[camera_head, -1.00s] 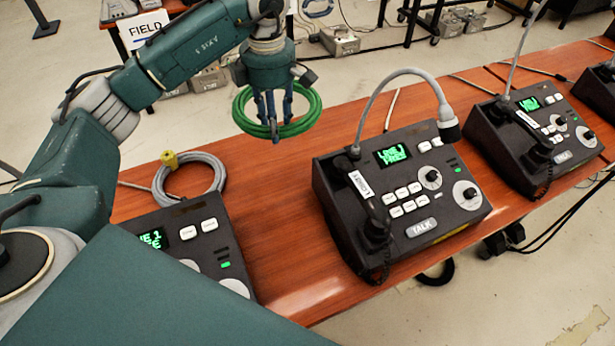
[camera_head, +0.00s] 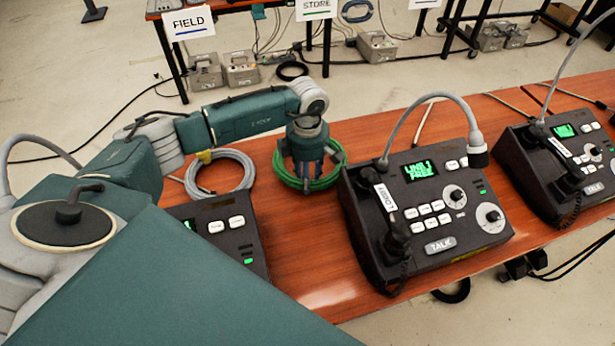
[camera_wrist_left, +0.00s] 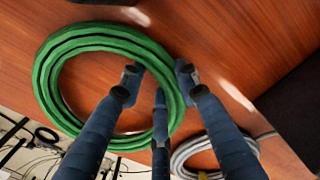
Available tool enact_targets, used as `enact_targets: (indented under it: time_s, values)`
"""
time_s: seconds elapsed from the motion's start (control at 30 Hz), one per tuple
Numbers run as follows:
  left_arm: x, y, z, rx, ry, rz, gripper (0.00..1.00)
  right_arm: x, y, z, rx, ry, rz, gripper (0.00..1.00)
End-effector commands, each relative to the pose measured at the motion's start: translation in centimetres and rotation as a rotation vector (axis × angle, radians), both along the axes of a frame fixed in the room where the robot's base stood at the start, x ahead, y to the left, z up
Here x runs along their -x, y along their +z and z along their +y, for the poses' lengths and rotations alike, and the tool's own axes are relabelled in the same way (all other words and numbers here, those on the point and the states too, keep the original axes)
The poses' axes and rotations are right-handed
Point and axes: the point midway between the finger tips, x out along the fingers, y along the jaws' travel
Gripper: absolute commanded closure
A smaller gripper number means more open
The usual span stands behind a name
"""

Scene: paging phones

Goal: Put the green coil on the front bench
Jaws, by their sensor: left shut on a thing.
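The green coil (camera_head: 338,174) is at the wooden front bench (camera_head: 318,290), between a grey coil and the middle phone console. It looks level and at or just above the bench top; I cannot tell whether it touches. My left gripper (camera_head: 307,180) points down at the coil and is shut on its side. My right gripper is not in view.
A grey cable coil (camera_head: 247,168) with a yellow plug lies left of the green coil. A black phone console (camera_head: 440,240) with a gooseneck microphone stands close on the right. Another console (camera_head: 240,243) stands at the near left. Tables labelled FIELD (camera_head: 190,22) and STORE stand behind.

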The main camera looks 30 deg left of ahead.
Motion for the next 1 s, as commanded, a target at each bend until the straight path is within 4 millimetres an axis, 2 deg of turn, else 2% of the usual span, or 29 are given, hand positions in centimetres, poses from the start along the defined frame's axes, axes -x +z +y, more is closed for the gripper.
enact_targets:
  time_s: [0.4,0.43,0.5,0.8,0.87,1.0]
  values:
    - [-0.1,-0.9,0.0,0.000,0.000,-0.004,1.00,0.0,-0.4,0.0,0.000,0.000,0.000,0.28]
    - [-0.1,-0.8,0.0,0.000,0.000,-0.002,0.62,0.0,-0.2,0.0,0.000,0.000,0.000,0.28]
    - [0.0,-0.8,0.0,0.000,0.000,-0.002,0.49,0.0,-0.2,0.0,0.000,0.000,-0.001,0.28]
    - [0.0,-0.6,0.0,0.000,-0.001,-0.001,0.49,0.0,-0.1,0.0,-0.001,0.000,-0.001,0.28]
    - [0.0,-0.3,0.0,0.000,-0.001,-0.001,0.49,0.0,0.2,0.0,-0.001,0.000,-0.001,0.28]
    - [-0.2,1.2,0.0,0.000,-0.002,-0.007,0.49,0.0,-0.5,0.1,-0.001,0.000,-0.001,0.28]
